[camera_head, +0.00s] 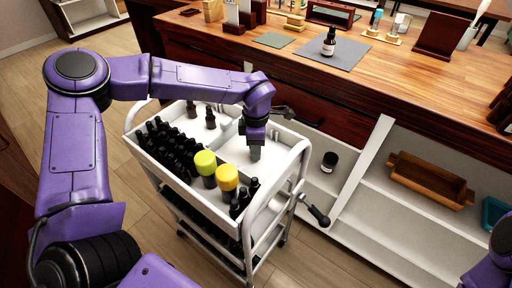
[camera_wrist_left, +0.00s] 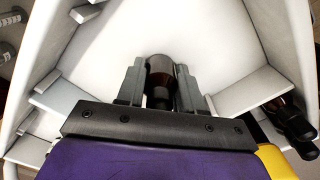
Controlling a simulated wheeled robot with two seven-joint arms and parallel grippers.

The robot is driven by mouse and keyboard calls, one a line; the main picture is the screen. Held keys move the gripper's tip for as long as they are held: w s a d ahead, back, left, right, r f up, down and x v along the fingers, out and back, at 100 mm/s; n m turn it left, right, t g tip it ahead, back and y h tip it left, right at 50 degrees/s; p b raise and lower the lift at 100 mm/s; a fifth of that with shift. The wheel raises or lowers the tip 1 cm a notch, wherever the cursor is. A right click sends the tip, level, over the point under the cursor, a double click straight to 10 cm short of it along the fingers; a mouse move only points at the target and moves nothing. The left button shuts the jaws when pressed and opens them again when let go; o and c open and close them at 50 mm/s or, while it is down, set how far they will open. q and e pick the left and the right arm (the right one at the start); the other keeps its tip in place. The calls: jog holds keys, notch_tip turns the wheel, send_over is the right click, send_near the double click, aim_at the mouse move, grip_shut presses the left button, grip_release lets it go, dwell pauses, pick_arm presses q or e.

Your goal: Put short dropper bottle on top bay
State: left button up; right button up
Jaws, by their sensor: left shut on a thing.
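My left gripper (camera_head: 256,150) is over the empty white right bay (camera_head: 278,168) in the top of the white cart, pointing down. In the left wrist view, the gripper (camera_wrist_left: 160,92) is shut on a dark brown dropper bottle (camera_wrist_left: 160,72), with a white surface beyond it. In the head view the fingers hide this bottle, and I cannot tell whether it touches the bay floor. My right gripper is out of view; only a purple part of that arm shows at the lower right.
Many dark bottles (camera_head: 170,148) fill the cart's left bay. Two yellow-capped bottles (camera_head: 205,165) stand near the front. Two dark bottles (camera_head: 210,118) stand at the back. A wooden counter behind holds a brown bottle (camera_head: 329,42) on a grey mat (camera_head: 350,57).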

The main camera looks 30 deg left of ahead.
pick_arm(q)
jog(key=o, duration=1)
jog(key=shift+f, duration=0.1)
jog(key=shift+o, duration=0.2)
notch_tip(320, 180, up, 12)
jog(key=shift+r+p, duration=0.2)
jog(key=shift+p, duration=0.35)
